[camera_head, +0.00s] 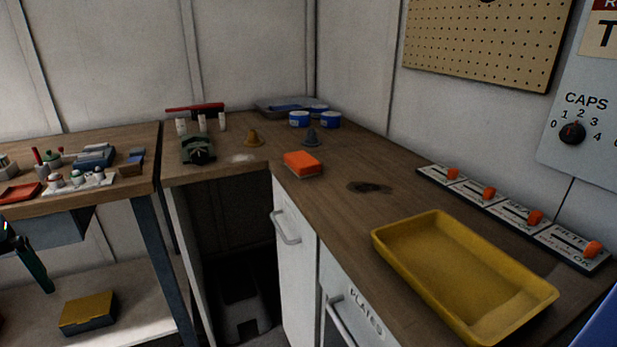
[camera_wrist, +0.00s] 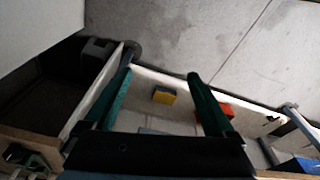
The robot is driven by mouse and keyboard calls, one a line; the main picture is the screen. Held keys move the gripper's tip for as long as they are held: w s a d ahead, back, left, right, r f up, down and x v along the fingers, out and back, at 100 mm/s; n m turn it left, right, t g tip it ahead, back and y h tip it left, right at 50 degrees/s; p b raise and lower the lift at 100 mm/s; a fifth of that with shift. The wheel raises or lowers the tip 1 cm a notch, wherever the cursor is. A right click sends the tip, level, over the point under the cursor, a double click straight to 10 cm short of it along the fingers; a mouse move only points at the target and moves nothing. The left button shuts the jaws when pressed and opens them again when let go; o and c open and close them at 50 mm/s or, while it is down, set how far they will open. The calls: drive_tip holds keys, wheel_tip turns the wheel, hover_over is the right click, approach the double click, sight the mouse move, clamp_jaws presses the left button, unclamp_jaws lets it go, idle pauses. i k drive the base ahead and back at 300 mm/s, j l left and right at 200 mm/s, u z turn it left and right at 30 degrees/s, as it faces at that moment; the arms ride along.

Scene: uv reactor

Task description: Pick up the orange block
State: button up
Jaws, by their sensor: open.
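The orange block (camera_head: 303,162) lies flat on the wooden counter near its inner corner, beside the front edge above the white cabinet. It has a bright orange top and a paler lower layer. I cannot make it out in the wrist view. Part of my gripper, a dark green finger (camera_head: 32,262), shows at the left edge of the head view, far left of the block and in front of the left bench. In the wrist view my gripper (camera_wrist: 161,74) has its two green fingers spread apart, with nothing held between them.
A yellow tray (camera_head: 455,270) stands on the counter at the right, beside a row of orange switches (camera_head: 490,193). A yellow-lidded box (camera_head: 88,312) sits on the left bench's lower shelf.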

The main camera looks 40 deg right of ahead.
sight(302, 165)
drive_tip(key=z, duration=1.85)
